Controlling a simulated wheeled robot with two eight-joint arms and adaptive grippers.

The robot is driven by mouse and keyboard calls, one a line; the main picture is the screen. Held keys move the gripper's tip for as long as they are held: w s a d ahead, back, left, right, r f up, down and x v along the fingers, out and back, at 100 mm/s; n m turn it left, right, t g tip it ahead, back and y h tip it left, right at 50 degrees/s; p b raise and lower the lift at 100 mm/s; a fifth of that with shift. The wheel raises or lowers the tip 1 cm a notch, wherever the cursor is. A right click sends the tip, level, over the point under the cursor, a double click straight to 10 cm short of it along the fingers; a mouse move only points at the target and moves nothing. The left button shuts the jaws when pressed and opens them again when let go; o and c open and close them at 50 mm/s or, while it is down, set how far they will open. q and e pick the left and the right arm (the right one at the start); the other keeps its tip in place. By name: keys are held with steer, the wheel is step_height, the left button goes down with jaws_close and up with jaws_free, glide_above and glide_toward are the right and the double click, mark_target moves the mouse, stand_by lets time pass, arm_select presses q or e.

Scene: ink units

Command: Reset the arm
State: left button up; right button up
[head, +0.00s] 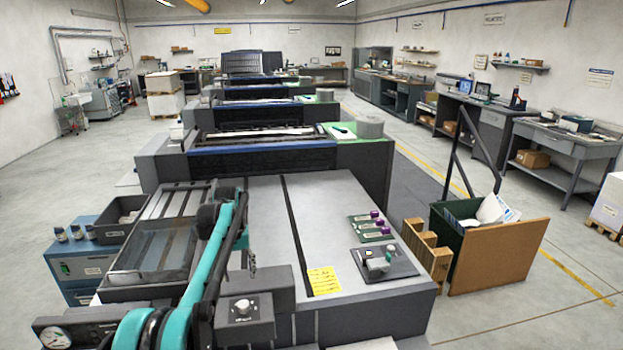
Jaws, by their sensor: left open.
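My left arm (207,262), teal and black, comes in from the bottom left and rises over the near press unit (315,215). It bends at the top near the press's left part, and its end hangs down. My left gripper (251,259) is small and dark there, above the grey front block with a knob. It is open, and I see nothing held in it. Its fingertips are hard to make out. My right arm and right gripper do not show.
Small purple-and-green items (370,227) lie on the press top, right of my arm, behind a control panel (385,264). A dark tray (152,255) sits left. A bin (490,245) stands right of the press. The aisle floor beyond is clear.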

arm_select(q)
steer(key=s+d+r+m+t+b, duration=0.1)
steer(key=s+d+r+t, duration=0.15)
steer(key=s, duration=0.55)
steer(key=s+d+r+t+b, duration=0.1)
steer(key=s+d+r, duration=0.2)
steer(key=s, duration=0.6)
steer(key=s+d+f+m+t+b, duration=0.1)
steer(key=s+d+f, duration=0.1)
steer(key=s+f, duration=0.3)
steer(key=s+d+f+t+b, duration=0.1)
steer(key=s+f, duration=0.5)
steer(key=s, duration=0.7)
steer(key=shift+s+d+f+m+t+b, duration=0.15)
steer(key=shift+s+d+m+t+b, duration=0.2)
steer(key=shift+t, duration=0.3)
steer(key=shift+w, duration=0.1)
